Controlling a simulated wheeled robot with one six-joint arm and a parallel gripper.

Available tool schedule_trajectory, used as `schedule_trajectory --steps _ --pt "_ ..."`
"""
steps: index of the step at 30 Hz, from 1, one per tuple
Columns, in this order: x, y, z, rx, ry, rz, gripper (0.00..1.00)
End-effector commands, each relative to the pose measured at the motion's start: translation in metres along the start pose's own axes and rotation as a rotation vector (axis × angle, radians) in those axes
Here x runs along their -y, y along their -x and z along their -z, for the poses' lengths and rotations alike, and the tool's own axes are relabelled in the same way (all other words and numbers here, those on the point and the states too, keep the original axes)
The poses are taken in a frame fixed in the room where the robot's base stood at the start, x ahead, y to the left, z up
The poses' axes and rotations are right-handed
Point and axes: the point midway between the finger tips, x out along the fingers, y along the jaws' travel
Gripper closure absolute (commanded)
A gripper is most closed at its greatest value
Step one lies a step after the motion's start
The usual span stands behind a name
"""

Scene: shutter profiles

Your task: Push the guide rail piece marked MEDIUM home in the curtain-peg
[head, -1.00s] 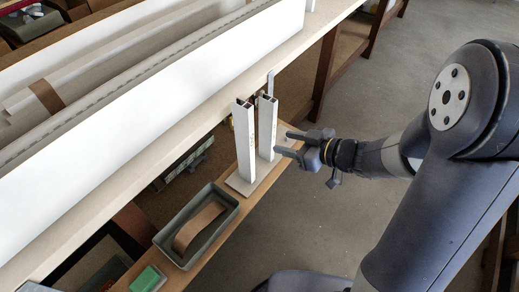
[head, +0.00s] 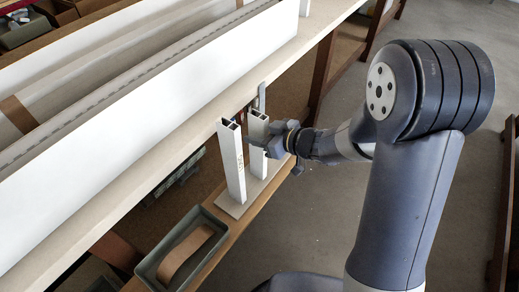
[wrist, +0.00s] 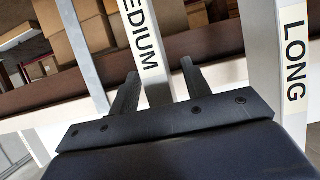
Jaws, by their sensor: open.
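The white guide rail piece marked MEDIUM (wrist: 147,48) runs between my fingers in the wrist view. My gripper (head: 273,142) is open, one finger on each side of it, and I see no firm contact. In the head view this piece is the middle upright (head: 258,128), partly covered by the gripper. A piece marked LONG (wrist: 293,60) stands at the right in the wrist view, and a slim grey upright (wrist: 84,50) at the left. The pieces stand in a pale base, the curtain-peg (head: 232,207).
Another hollow white upright (head: 232,165) stands close on the near side. A green-grey tray (head: 151,268) with a brown strap (head: 185,252) sits in front on the shelf. Open floor lies to the right.

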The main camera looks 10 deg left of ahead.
Motion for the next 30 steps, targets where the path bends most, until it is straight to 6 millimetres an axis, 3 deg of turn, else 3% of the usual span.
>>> schedule_trajectory --steps 4,21,30 --pt "-0.0001 0.0004 0.0003 0.0 0.0 0.0 0.55" --pt "0.0 0.0007 0.0003 0.0 0.0 0.0 1.0" --pt "-0.0001 0.0007 0.0006 -0.001 0.0 0.0 1.0"
